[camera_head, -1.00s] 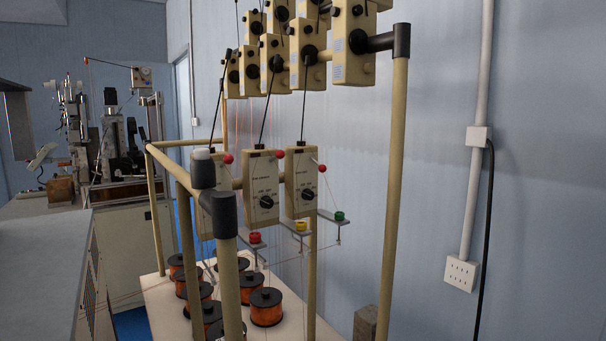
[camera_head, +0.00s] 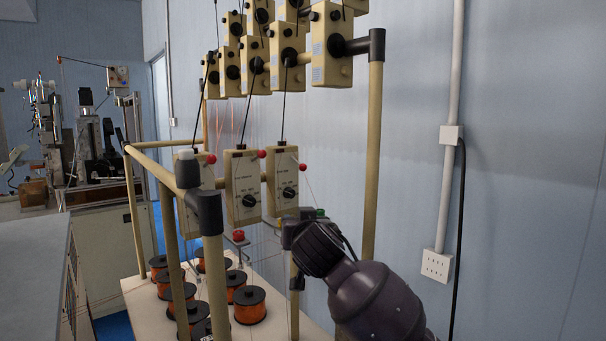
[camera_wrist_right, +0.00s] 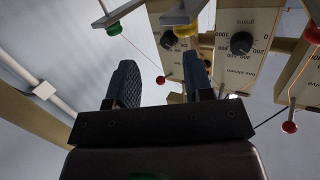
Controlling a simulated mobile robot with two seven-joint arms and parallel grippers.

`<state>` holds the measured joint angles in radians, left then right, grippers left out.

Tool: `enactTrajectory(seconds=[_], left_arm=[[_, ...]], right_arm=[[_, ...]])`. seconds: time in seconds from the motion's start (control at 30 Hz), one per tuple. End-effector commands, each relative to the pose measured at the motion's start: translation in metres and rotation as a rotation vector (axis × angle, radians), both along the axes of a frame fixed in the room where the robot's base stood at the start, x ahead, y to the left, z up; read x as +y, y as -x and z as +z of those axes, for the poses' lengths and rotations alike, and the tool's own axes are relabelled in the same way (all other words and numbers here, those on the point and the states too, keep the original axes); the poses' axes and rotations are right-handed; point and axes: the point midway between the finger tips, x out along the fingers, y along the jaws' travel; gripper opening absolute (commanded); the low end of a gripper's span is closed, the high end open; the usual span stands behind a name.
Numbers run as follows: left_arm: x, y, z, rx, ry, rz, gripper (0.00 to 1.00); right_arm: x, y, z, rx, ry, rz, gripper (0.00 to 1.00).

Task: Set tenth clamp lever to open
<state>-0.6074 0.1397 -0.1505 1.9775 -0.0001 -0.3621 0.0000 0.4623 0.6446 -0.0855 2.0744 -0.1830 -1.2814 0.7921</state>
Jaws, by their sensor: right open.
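My right gripper (camera_head: 298,224) comes in from the lower right, in front of the tensioner rack and close to the yellow and green caps under the dial boxes. In the wrist view its two fingers (camera_wrist_right: 160,82) are apart with nothing between them. That view shows a green cap (camera_wrist_right: 114,28) and a yellow cap (camera_wrist_right: 184,30) on small plates above the fingers. A red ball (camera_wrist_right: 160,80) on a thin wire appears between the fingers, beyond them. A red cap (camera_head: 238,236) shows in the head view. I cannot tell which part is the tenth clamp lever. My left gripper is not in view.
Dial boxes (camera_head: 243,190) hang on the tan tube frame (camera_head: 212,290), with more boxes (camera_head: 331,45) above. Thin wires run down to copper spools (camera_head: 249,305). A wall conduit (camera_head: 449,100) and socket (camera_head: 436,265) are at right. A grey bench (camera_head: 30,265) is at left.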

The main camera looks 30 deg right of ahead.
Motion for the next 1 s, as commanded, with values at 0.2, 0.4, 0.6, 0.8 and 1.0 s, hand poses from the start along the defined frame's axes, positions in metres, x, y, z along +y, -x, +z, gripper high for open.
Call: enactTrajectory(seconds=[0.2, 0.4, 0.6, 0.8, 1.0], left_arm=[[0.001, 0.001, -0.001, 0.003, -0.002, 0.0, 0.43], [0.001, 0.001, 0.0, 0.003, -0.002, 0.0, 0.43], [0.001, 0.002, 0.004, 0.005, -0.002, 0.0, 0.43], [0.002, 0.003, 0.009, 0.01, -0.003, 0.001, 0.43], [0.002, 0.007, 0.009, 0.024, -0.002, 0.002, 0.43]], right_arm=[[-0.008, 0.005, 0.082, -0.129, -0.057, -0.088, 0.47], [-0.012, 0.007, 0.104, -0.166, -0.078, -0.117, 0.47], [-0.022, -0.01, 0.104, -0.163, -0.076, -0.118, 0.47], [-0.039, -0.039, 0.104, -0.162, -0.075, -0.118, 0.47], [-0.053, -0.065, 0.104, -0.162, -0.076, -0.117, 0.47]])
